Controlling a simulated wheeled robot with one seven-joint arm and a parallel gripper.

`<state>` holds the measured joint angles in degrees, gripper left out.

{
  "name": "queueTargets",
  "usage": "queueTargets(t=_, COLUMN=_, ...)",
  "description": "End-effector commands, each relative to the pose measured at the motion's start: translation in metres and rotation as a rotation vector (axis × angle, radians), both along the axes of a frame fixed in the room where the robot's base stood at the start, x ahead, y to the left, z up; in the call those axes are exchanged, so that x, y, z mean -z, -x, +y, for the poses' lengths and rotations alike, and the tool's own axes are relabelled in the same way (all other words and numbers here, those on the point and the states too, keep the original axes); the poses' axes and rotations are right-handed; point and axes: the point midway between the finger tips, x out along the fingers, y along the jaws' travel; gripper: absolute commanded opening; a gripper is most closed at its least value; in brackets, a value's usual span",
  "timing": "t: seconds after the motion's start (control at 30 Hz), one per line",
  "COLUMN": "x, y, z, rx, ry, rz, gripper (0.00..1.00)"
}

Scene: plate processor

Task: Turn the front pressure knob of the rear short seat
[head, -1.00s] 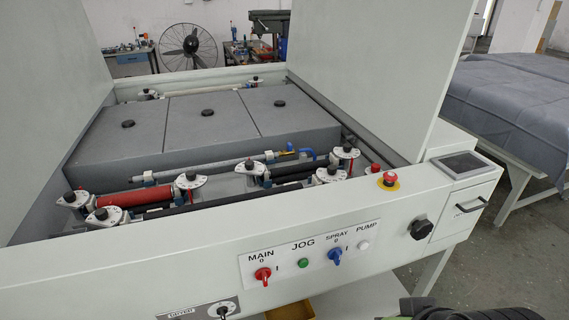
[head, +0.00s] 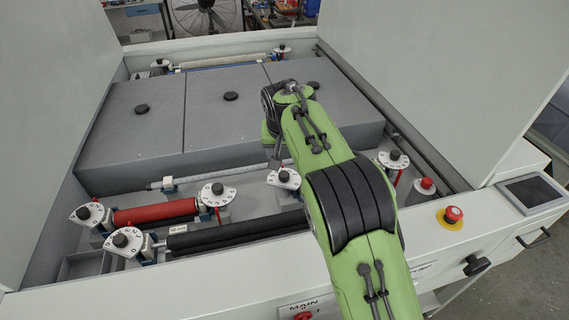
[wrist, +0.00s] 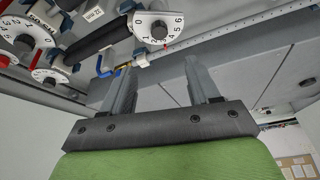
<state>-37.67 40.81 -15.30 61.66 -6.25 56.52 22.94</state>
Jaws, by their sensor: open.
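Several black pressure knobs on white numbered dials stand in the front bay. In the head view, one knob (head: 217,189) is right of the red roller, one (head: 90,212) left of it, and another (head: 123,240) is nearer. A further knob (head: 284,177) sits beside my arm, and one (head: 394,157) is to its right. I cannot tell which belongs to the rear short seat. My gripper (wrist: 162,65) is open and empty. In the wrist view a dial knob (wrist: 158,29) lies beyond its fingertips, apart from them. My arm hides part of the bay.
Grey covers (head: 232,115) fill the middle of the machine. The red roller (head: 155,212) and a black roller (head: 225,232) lie in front. White side panels (head: 430,70) rise left and right. A red emergency button (head: 453,214) is on the front ledge.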

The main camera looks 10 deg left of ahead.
Motion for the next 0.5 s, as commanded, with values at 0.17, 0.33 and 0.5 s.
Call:
queueTargets(t=0.17, x=0.045, y=-0.016, z=0.002, rx=0.001, ry=0.004, rz=0.007, gripper=0.6)
queueTargets(t=0.33, x=0.084, y=-0.033, z=0.005, rx=0.001, ry=0.004, rz=0.006, gripper=0.6)
queueTargets(t=0.5, x=0.117, y=-0.046, z=0.008, rx=-0.001, ry=0.002, rz=0.004, gripper=0.6)
